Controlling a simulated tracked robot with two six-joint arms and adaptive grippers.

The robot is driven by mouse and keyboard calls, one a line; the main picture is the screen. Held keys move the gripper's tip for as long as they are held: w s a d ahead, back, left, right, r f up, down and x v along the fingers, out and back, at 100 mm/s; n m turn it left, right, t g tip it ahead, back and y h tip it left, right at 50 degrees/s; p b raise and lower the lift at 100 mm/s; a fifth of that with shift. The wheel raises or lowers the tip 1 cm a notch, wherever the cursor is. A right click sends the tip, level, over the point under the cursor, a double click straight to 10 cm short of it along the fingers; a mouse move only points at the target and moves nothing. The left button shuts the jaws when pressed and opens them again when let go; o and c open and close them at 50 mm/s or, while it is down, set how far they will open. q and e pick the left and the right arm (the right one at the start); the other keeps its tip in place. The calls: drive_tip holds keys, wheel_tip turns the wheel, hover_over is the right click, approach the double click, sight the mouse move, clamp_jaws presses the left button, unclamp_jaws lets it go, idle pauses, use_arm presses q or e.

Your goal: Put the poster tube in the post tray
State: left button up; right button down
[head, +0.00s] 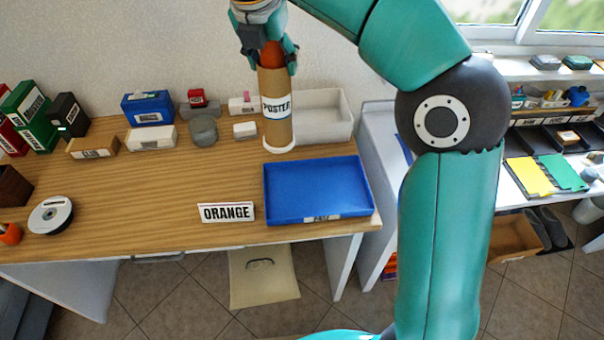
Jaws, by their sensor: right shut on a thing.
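The poster tube (277,131) is a brown upright cylinder with a white "POSTER" label and a pale lower end. My right gripper (273,62) is shut on its orange upper end. The tube stands nearly vertical in front of the left end of a white tray, partly hiding it. I cannot tell whether its lower end touches the table. A shallow blue tray (315,188) lies to the right and nearer, empty, with a small front label too small to read surely; it may be the post tray. My left gripper is not in view.
The white tray (335,122) stands at the back right of the wooden table (150,205). An "ORANGE" sign (226,212) stands left of the blue tray. Boxes and a grey round tin (203,130) line the back. A disc spindle (50,215) is at left. The table's middle is clear.

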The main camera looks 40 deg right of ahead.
sight(275, 128)
drive_tip(key=shift+w+d+f, duration=0.1)
drive_tip(key=shift+f, duration=0.15)
wheel_tip(275, 128, down, 14)
drive_tip(key=b, duration=0.3)
drive_tip(key=shift+d+f, duration=0.15)
drive_tip(key=shift+s+f+b, duration=0.2)
drive_tip(key=shift+f+b, duration=0.15)
drive_tip(key=shift+f, duration=2.25)
drive_tip(key=shift+c, duration=1.7)
unclamp_jaws()
drive_tip(key=p+v, duration=0.1)
drive_tip(key=v, duration=1.1)
